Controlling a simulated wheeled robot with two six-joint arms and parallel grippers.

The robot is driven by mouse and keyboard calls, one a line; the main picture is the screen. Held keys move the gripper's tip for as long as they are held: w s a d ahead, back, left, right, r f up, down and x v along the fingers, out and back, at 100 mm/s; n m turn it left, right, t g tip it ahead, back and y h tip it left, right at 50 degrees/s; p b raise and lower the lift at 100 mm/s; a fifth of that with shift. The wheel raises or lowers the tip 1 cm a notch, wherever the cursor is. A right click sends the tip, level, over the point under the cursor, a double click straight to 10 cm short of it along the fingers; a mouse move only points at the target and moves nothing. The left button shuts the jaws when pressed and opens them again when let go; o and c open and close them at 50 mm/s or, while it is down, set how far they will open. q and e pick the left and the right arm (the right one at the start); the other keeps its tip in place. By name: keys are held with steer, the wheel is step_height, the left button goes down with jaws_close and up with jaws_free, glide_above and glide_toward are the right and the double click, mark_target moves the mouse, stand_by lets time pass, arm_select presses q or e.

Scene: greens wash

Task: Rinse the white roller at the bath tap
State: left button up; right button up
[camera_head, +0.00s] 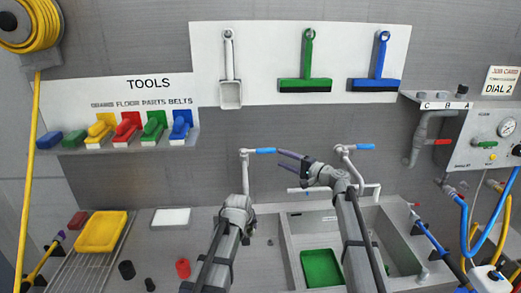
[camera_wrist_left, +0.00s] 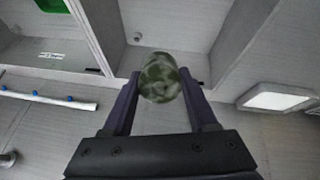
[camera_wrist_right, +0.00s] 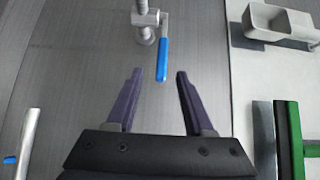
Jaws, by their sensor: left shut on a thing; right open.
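My left gripper (camera_wrist_left: 160,100) is shut on a rounded, pale thing mottled with dark green, apparently the white roller (camera_wrist_left: 160,77). It shows in the left wrist view, over the sink area; in the head view my left arm hides it. A left tap (camera_head: 245,172) with a blue lever (camera_head: 265,151) stands behind my left arm. A right tap (camera_head: 345,157) also has a blue lever; I cannot tell which is the bath tap. My right gripper (camera_head: 291,161) is open and empty. In the right wrist view the left tap's blue lever (camera_wrist_right: 162,60) appears beyond its fingers, apart from them.
A sink (camera_head: 291,240) with a green tray (camera_head: 321,268) lies right of my left arm. A yellow tray (camera_head: 101,232) and white board (camera_head: 171,218) are at left. Tools hang on the wall panel (camera_head: 265,60). Hoses (camera_head: 463,235) hang at right.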

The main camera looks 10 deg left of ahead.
mark_target(258, 151)
steer(key=x, duration=1.2)
steer(key=shift+w+r, duration=0.2)
steer(key=shift+r, duration=0.05)
jaws_close()
stand_by(1.2)
